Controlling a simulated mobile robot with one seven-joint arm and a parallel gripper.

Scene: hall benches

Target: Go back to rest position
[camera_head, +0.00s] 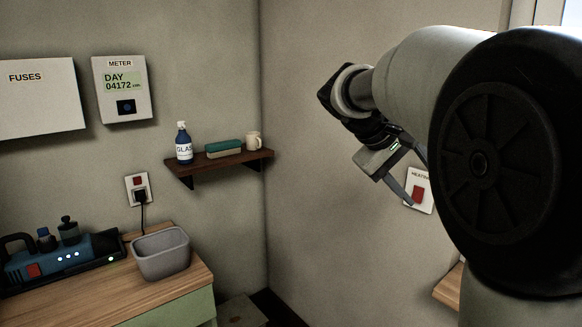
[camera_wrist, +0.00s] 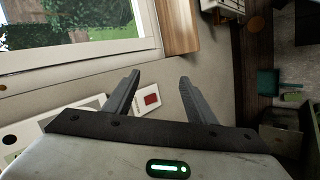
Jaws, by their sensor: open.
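My gripper (camera_head: 395,183) hangs at the end of my bent arm in the head view, in front of the right-hand wall. One finger shows clearly there, close in the picture to a white wall switch with a red rocker (camera_head: 419,191).
A shelf (camera_head: 217,168) holds a blue bottle (camera_head: 184,146), a sponge (camera_head: 224,147) and a mug (camera_head: 253,140). A grey bin (camera_head: 161,253) and a blue device (camera_head: 62,264) stand on the bench (camera_head: 165,296). A meter (camera_head: 122,90) hangs above. A window (camera_wrist: 80,30) shows in the wrist view.

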